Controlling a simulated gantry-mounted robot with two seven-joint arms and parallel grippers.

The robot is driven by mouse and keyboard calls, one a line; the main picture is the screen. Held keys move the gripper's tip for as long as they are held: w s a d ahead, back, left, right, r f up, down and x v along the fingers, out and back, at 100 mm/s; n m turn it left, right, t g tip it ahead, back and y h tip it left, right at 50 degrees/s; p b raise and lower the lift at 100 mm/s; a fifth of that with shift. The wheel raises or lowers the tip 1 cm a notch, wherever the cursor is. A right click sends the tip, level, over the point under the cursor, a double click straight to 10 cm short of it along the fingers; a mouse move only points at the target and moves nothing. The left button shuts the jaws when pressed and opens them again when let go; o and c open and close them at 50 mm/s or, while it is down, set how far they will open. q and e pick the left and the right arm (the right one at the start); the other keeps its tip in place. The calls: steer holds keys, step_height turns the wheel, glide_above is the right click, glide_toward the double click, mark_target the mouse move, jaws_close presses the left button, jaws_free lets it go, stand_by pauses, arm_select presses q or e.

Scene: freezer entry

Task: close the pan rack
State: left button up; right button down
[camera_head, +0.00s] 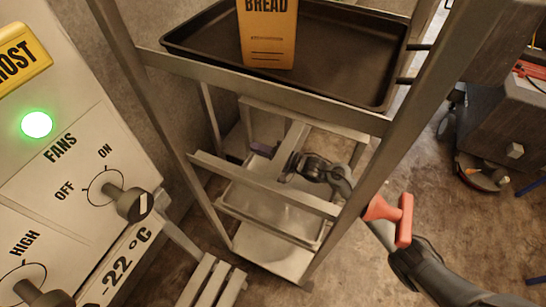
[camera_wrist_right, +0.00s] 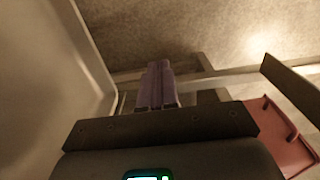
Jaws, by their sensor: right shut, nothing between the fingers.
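The pan rack (camera_head: 375,122) is a grey metal frame that fills the middle of the head view. A dark pan (camera_head: 345,55) rests on its upper level, and a pale shallow pan (camera_head: 270,208) sits lower down. My right arm comes in from the lower right and passes behind the rack's right post. My right gripper (camera_head: 262,151) is inside the frame, above the lower pan. Its purple fingers (camera_wrist_right: 157,85) are together and empty in the right wrist view. Whether they touch the rack is unclear. My left gripper is not in view.
A control panel (camera_head: 85,150) with knobs and a green light is at the left. A red handle-like part (camera_head: 404,220) is beside the right post. A grey cabinet (camera_head: 505,130) stands at the right. Floor between is bare.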

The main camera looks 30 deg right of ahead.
mark_target(240, 141)
steer(key=b+x, duration=0.1)
steer(key=x, duration=0.2)
steer(key=shift+f, duration=0.1)
steer(key=shift+w+a+b, duration=0.35)
steer(key=shift+w+b, duration=0.05)
